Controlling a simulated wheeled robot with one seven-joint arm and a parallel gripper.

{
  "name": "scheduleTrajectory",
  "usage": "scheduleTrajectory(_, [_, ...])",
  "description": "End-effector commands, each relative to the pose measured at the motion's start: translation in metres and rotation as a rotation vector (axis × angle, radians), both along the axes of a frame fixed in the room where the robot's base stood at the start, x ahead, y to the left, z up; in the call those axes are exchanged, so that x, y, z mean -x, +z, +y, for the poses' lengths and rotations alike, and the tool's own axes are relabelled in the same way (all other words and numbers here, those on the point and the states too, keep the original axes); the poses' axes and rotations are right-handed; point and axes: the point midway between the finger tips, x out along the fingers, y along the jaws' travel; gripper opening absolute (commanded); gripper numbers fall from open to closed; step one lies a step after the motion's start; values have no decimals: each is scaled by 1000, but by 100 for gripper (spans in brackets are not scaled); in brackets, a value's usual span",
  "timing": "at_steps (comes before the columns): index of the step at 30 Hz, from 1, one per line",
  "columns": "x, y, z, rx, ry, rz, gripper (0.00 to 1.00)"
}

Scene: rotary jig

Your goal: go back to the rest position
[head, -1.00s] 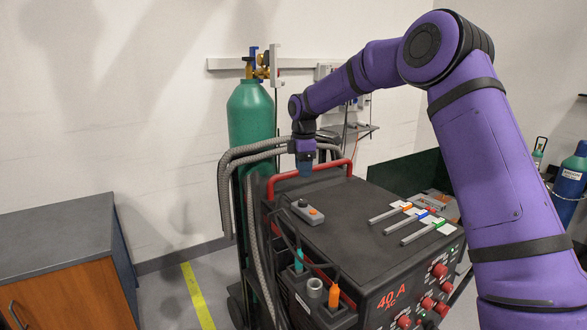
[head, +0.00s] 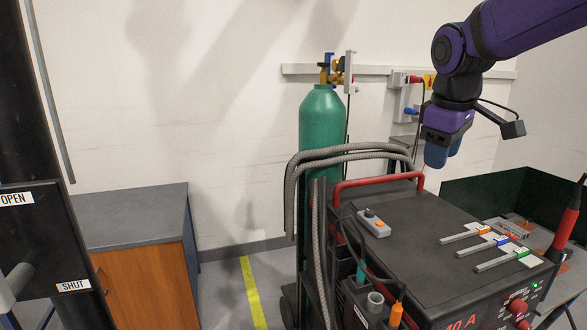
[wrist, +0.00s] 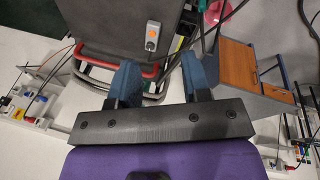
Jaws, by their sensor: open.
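My gripper (head: 437,157) hangs above the back edge of the black welding machine (head: 430,228) in the head view, fingers pointing down. In the wrist view my gripper (wrist: 159,78) shows two blue fingers set wide apart, with nothing held between them. A grey box with an orange button (head: 373,223) lies on the machine top; it also shows in the wrist view (wrist: 152,38), beyond the fingers. The red handle (head: 375,183) of the machine is below the gripper. My purple arm reaches in from the upper right.
A green gas cylinder (head: 321,130) with grey hoses (head: 345,154) stands left of the machine. Three flat-handled pieces with coloured marks (head: 488,240) lie on the machine top. A wooden cabinet (head: 150,280) and a black panel marked OPEN and SHUT (head: 45,240) are at left.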

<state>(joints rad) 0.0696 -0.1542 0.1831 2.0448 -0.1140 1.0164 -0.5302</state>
Motion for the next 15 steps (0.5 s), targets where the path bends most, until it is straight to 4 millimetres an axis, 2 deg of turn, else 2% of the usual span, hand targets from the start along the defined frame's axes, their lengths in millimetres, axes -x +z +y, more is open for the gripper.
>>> scheduleTrajectory(1, [19,4,-3,-13,-44,-23,44])
scheduleTrajectory(7, [85,5,-14,-86,-230,-99,44])
scheduleTrajectory(15, [167,-14,-27,-219,-469,-191,44])
